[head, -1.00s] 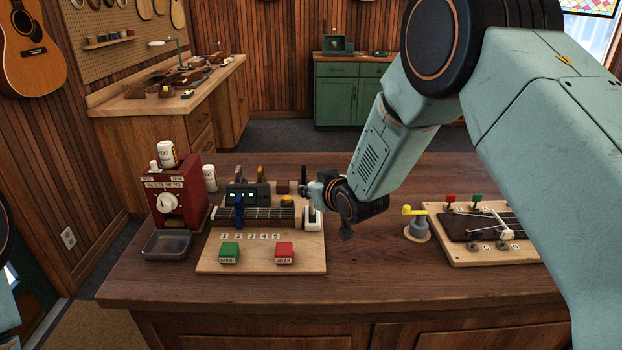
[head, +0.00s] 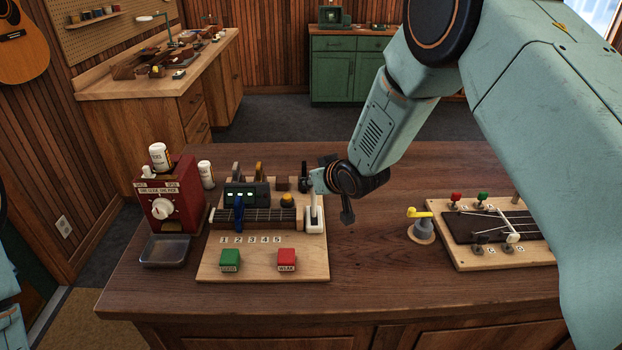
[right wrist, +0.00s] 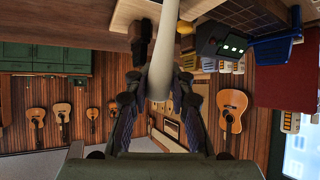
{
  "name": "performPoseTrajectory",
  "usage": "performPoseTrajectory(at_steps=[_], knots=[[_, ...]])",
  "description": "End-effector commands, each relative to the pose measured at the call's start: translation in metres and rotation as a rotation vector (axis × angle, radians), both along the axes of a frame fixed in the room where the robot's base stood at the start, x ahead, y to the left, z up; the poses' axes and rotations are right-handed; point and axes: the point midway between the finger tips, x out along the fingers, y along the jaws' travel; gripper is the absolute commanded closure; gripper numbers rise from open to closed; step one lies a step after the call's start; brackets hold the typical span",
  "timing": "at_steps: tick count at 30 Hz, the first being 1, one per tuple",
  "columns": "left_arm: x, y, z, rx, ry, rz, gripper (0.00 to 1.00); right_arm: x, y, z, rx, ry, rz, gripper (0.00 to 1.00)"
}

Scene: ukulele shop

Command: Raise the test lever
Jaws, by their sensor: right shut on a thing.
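The test lever (head: 314,213) is a white lever at the right end of the fretted neck (head: 263,217) on the light wooden test board (head: 210,262). It looks close to upright in the head view. My right gripper (head: 317,184) is at its top, shut on it. In the right wrist view the lever (right wrist: 163,62) runs as a pale bar between the two dark fingers of my right gripper (right wrist: 162,88). The fingers partly hide the lever's upper end. My left gripper is not in view; only a bit of teal arm shows at the left edge.
A green button (head: 230,258) and a red button (head: 287,258) sit at the board's front. A red dispenser (head: 166,205) stands left. A yellow-handled post (head: 421,226) and a stringed board (head: 490,250) are at right. Bare tabletop lies between.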

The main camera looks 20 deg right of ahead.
Motion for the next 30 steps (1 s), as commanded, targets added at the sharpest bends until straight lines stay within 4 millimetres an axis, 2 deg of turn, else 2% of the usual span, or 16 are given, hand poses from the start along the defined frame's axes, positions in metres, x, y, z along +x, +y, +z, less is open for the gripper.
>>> performPoseTrajectory(at_steps=[26, 27, 30], knots=[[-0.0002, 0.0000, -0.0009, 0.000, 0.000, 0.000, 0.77, 0.0029, -0.0015, 0.0017, 0.002, -0.012, -0.006, 1.00], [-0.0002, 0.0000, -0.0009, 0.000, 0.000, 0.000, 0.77, 0.0030, -0.0016, 0.0017, 0.002, -0.012, -0.006, 0.81], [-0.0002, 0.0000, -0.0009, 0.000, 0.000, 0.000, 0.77, 0.0027, -0.0012, 0.0009, 0.001, -0.010, -0.004, 0.73]])
